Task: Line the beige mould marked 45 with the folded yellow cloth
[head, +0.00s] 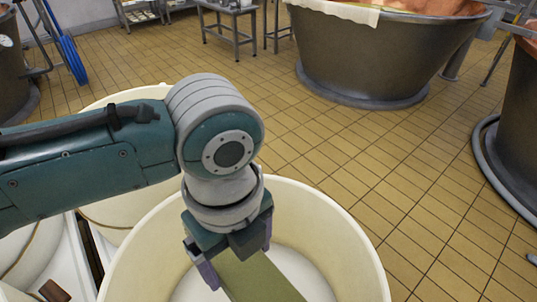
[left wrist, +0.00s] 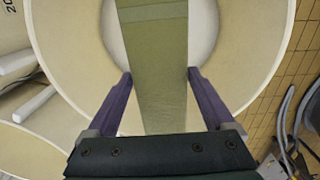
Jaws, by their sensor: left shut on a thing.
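A large round beige mould (head: 350,240) stands open below my left arm; no number shows on the part I see. My left gripper (head: 240,264) points down over its opening and is shut on the folded yellow cloth (head: 262,284), an olive-yellow flat strip. In the left wrist view the cloth (left wrist: 158,95) runs between the two purple fingers, over the mould's pale floor and inner wall (left wrist: 245,55). Whether the cloth touches the mould I cannot tell. My right gripper is not in view.
More beige moulds (head: 108,212) stand at the left, partly hidden by my arm; one in the left wrist view bears a partly cut-off mark. A large vat (head: 380,60) stands behind, another at the right with a grey hose (head: 490,165). Tiled floor (head: 400,180) between is clear.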

